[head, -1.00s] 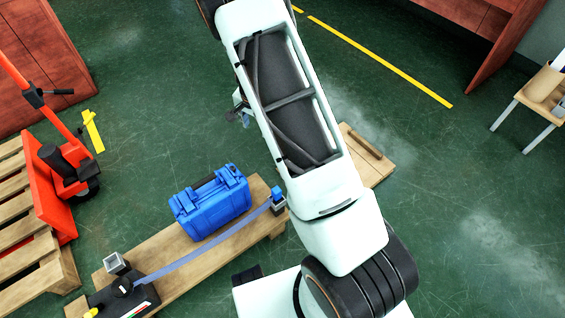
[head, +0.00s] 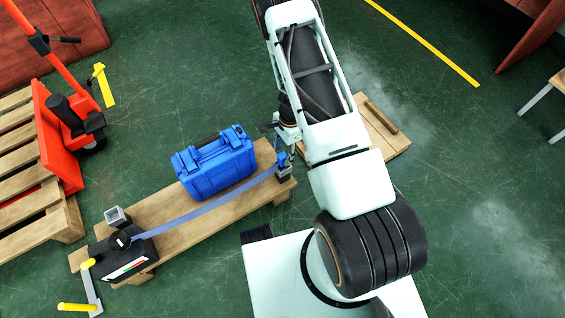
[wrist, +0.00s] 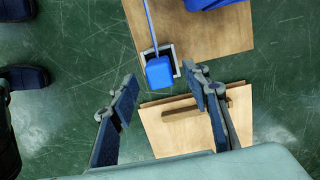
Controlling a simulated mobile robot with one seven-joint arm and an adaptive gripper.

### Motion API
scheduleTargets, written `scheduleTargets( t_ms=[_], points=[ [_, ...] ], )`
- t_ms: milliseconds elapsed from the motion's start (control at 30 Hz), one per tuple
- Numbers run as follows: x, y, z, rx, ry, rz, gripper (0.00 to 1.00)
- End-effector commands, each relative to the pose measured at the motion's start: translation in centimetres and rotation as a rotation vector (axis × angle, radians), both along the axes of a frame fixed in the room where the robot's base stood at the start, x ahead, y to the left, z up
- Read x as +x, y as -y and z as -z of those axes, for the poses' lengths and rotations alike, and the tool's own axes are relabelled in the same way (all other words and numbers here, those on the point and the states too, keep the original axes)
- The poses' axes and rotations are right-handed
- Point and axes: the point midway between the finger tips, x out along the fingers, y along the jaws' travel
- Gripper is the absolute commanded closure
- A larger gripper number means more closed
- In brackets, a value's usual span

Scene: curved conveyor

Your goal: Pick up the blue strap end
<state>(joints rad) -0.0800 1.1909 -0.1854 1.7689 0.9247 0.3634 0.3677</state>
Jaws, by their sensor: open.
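The blue strap end (wrist: 159,72) is a small blue block on a thin blue strap (wrist: 151,20). It sits at the mouth of a grey square holder (wrist: 178,62) at the end of the wooden bench. In the head view the blue end (head: 282,159) shows at the bench's right end, partly hidden by my gripper. My gripper (wrist: 162,80) is open and empty, with its fingers spread left and right of the blue end in the wrist view. I cannot tell its height above the end. In the head view my gripper (head: 286,140) is small and partly hidden.
A blue case (head: 215,163) stands on the wooden bench (head: 165,208) beside the strap. A black box (head: 128,258) and another square holder (head: 118,217) are at its left end. A wooden board (head: 385,135) with a handle lies on the floor. A pallet (head: 20,145) is left.

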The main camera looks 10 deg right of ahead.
Motion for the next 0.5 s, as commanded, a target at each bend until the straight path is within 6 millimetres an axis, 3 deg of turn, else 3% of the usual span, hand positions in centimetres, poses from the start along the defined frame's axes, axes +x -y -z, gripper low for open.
scheduleTargets(
  t_ms=[233, 500],
  points=[
    [-0.2, -0.3, 4.0, -0.001, -0.002, -0.001, 0.56],
    [-0.2, -0.4, 4.5, -0.001, 0.000, -0.001, 0.56]
  ],
)
